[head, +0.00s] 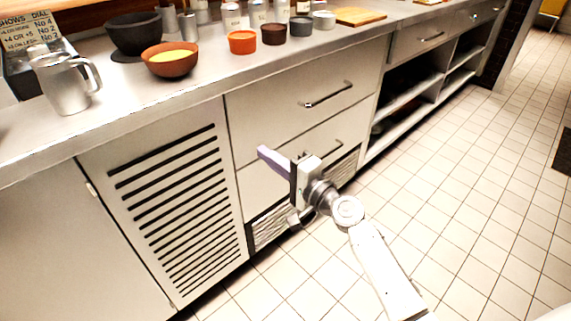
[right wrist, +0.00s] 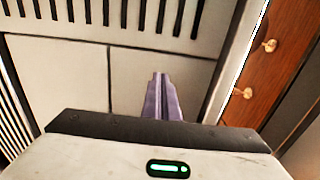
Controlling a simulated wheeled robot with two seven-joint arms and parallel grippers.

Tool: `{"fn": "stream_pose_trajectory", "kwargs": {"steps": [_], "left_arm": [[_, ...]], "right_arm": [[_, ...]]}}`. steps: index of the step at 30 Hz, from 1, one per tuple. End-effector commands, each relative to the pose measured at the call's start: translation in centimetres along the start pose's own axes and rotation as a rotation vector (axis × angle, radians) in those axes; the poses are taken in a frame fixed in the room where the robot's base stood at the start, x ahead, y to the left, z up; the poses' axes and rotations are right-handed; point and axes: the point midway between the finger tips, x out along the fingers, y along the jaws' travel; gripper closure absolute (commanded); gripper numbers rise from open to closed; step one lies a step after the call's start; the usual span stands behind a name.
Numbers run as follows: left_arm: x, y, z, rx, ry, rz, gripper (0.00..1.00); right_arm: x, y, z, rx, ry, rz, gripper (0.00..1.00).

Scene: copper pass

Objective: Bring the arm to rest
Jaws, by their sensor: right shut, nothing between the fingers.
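My right gripper (head: 268,157) is in front of the light-coloured drawers below the counter, in the head view. Its purple fingers are together with nothing between them. They also show shut in the right wrist view (right wrist: 163,98), with light cabinet panels and dark vent slots beyond. I cannot tell from these views how far the fingertips are from the drawer fronts. My right arm (head: 385,270) reaches in from the lower right over the tiled floor. My left gripper is not in view.
The counter (head: 185,103) carries a metal jug (head: 63,85), a brown bowl with yellow contents (head: 170,60), a dark bowl (head: 134,33), several small pots and a wooden board (head: 360,16). Drawer handles (head: 328,95) stick out. Open shelves (head: 410,107) are further right.

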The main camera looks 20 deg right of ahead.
Motion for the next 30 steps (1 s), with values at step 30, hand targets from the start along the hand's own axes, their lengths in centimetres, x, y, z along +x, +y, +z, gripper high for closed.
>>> {"fn": "stream_pose_trajectory", "kwargs": {"steps": [30], "left_arm": [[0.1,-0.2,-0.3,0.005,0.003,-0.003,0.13]], "right_arm": [[-20.6,16.4,11.4,-0.873,-0.265,0.466,1.0]]}}
